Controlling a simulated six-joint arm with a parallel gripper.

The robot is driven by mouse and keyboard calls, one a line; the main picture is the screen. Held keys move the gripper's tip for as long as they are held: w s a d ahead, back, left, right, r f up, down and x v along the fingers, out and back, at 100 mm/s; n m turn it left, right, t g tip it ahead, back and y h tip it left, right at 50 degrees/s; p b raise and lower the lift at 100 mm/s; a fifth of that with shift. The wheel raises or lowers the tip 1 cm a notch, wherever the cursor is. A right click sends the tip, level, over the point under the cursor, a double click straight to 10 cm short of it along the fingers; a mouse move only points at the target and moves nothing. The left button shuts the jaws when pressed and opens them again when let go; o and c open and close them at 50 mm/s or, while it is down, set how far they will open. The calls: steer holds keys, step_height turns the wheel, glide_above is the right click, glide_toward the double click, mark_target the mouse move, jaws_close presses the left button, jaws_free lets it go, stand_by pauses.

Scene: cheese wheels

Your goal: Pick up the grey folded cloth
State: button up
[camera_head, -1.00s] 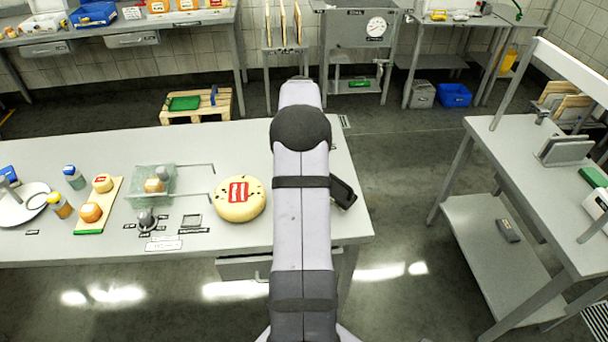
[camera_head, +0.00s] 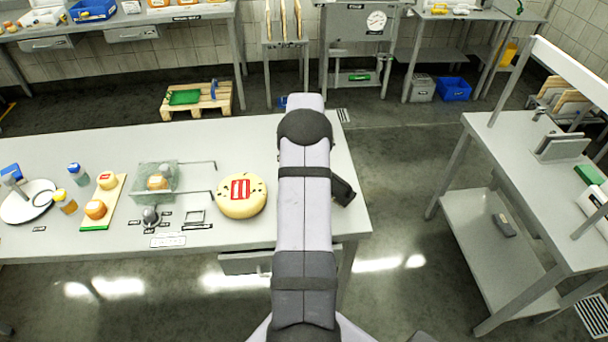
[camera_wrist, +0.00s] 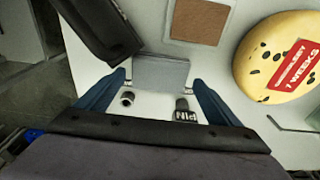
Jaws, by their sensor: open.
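A flat grey rectangular piece (camera_wrist: 160,70), which looks like the folded cloth, lies on the pale worktop in the wrist view. My gripper (camera_wrist: 160,77) is open, with its two blue fingers on the left and right of the grey piece. I see no grip on it, and I cannot tell how high the fingertips are above the worktop. In the head view my own arm hides this part of the table (camera_head: 120,250).
A yellow cheese wheel (camera_wrist: 278,62) with a red label is at the right in the wrist view. A brown square (camera_wrist: 200,20) lies beyond the grey piece. A small round metal piece (camera_wrist: 127,98) and a dark block marked PIN (camera_wrist: 185,108) are close to the fingers.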

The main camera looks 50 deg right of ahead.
steer(key=shift+w+d+f, duration=0.1)
steer(key=shift+f, duration=0.95)
steer(key=shift+c, duration=0.4)
steer(key=c, duration=0.7)
steer(key=shift+c, duration=0.2)
steer(key=shift+r+p, duration=0.1)
steer(key=shift+p, duration=0.2)
steer(key=shift+r+p, duration=0.45)
steer(key=shift+r, duration=0.25)
step_height(320, 180, up, 6)
steer(key=p, duration=0.3)
steer(key=shift+p, duration=0.4)
steer(key=w+a, duration=2.2)
steer(key=shift+w+a+f+b, duration=0.3)
steer(key=shift+a+b, duration=0.05)
steer(key=shift+b, duration=0.1)
